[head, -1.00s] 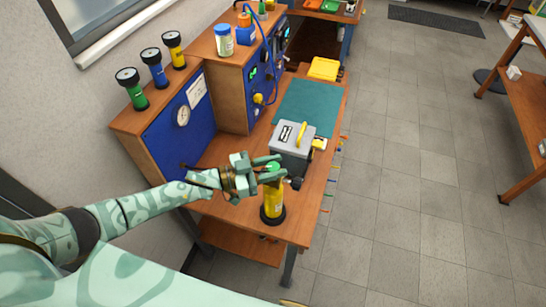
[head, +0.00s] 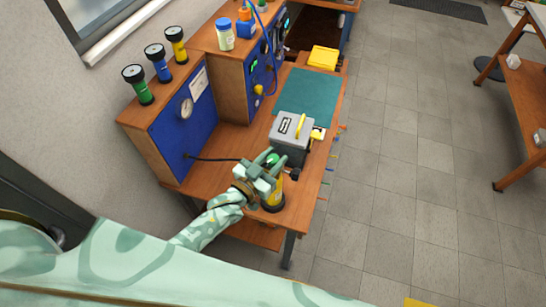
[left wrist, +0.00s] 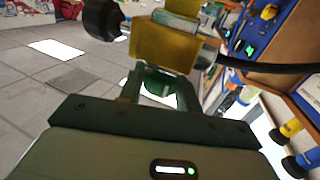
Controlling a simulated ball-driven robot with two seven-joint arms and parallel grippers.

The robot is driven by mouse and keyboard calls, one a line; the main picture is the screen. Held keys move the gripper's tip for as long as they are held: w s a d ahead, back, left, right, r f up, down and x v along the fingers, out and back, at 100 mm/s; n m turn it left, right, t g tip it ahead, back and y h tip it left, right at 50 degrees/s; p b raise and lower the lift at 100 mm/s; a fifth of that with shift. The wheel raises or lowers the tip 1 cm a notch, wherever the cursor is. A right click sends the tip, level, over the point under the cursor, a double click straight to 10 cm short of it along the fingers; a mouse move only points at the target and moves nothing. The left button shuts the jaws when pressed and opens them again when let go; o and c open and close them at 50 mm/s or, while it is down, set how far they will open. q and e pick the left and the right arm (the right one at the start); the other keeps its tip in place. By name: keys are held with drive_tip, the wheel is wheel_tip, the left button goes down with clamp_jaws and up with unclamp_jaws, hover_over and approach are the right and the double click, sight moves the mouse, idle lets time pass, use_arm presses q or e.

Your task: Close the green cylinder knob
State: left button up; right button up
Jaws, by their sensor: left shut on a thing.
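A yellow cylinder (head: 276,191) with a black base stands upright on the near end of the wooden bench. A green knob (head: 272,158) shows at its top, partly covered by my left gripper (head: 272,168). My left gripper is shut on the green knob. In the left wrist view the green knob (left wrist: 160,84) shows between the fingers, against a yellow body (left wrist: 165,42) with a black round part beside it. My right gripper is out of view.
A grey box (head: 291,130) with a yellow handle stands just behind the cylinder. A black hose (head: 212,158) runs from the blue gauge panel (head: 190,115) towards my gripper. Green, blue and yellow cylinders with black tops stand on the panel's ledge. A teal mat (head: 306,95) lies farther back.

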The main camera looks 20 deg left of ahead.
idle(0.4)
use_arm(q)
drive_tip(key=o, duration=1)
drive_tip(key=shift+c, duration=0.2)
drive_tip(key=b+v, duration=0.1)
drive_tip(key=v, duration=1.5)
drive_tip(key=shift+s, duration=0.1)
